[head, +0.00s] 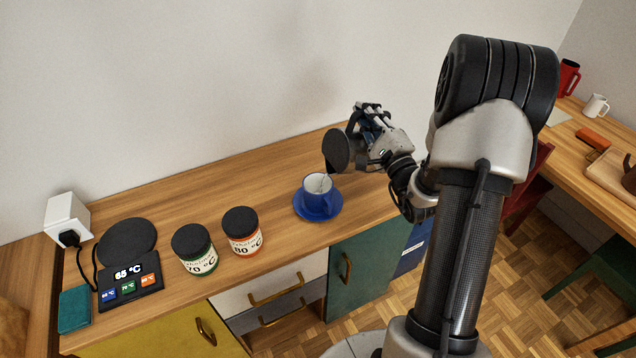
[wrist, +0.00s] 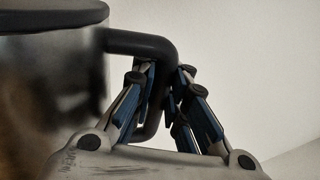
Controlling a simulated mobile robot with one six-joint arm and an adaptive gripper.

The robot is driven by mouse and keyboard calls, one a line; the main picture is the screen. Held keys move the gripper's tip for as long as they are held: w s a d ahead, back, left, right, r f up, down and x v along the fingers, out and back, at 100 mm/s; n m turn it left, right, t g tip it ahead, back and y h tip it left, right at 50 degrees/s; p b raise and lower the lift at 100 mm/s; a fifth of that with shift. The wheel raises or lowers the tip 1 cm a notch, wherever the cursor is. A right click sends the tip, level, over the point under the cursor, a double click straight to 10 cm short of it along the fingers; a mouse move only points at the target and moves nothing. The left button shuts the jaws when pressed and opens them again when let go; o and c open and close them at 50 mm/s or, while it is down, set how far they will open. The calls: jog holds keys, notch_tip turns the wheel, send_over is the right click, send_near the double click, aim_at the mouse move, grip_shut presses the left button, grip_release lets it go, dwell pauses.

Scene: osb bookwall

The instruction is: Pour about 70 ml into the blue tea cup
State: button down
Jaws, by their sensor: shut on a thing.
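The blue tea cup (head: 318,203), white inside, stands upright on a blue saucer (head: 301,211) on the wooden counter. My gripper (head: 371,128) is above and to the right of the cup, shut on the handle of a kettle (head: 340,150). The kettle is tilted, with its dark round face towards the head camera and its low end just above the cup. A thin light streak runs down into the cup; the liquid level is unclear. In the wrist view, the fingers (wrist: 163,88) close around the black handle (wrist: 140,42) of the steel kettle body (wrist: 60,75).
Two lidded tins marked 70 °C (head: 195,249) and 80 °C (head: 243,231) stand left of the cup. Further left is a black kettle base (head: 127,240) showing 65 °C, beside a teal item (head: 75,308). A wall lies behind. The counter behind the tins is clear.

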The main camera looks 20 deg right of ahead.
jog(key=shift+a+r+n+b, duration=0.3)
jog(key=shift+a+r, duration=0.05)
jog(key=shift+a, duration=0.3)
dwell(1.5)
jog(key=d+f+m, duration=0.2)
jog(key=d, duration=0.1)
jog(key=d+f+m, duration=0.1)
jog(key=shift+d+f+m+h+b, duration=0.25)
jog(key=shift+d+m+h+b, duration=0.05)
jog(key=shift+d+h+b, duration=0.1)
jog(key=shift+w+d+f+m+g, duration=0.1)
jog(key=shift+d+f+m+g, duration=0.2)
jog(key=shift+d+f+m, duration=0.75)
jog(key=shift+a+r, duration=0.15)
jog(key=shift+a, duration=0.05)
dwell(0.6)
jog(key=shift+d+f+m+h, duration=0.3)
jog(key=shift+d+f+m, duration=0.1)
jog(key=shift+m, duration=0.25)
jog(key=d+f+m+g, duration=0.2)
jog(key=d+f+m, duration=0.6)
jog(key=m, duration=0.1)
jog(key=shift+w+d+f+b, duration=0.15)
jog(key=shift+d+f+b, duration=0.15)
jog(key=shift+f+b, duration=0.15)
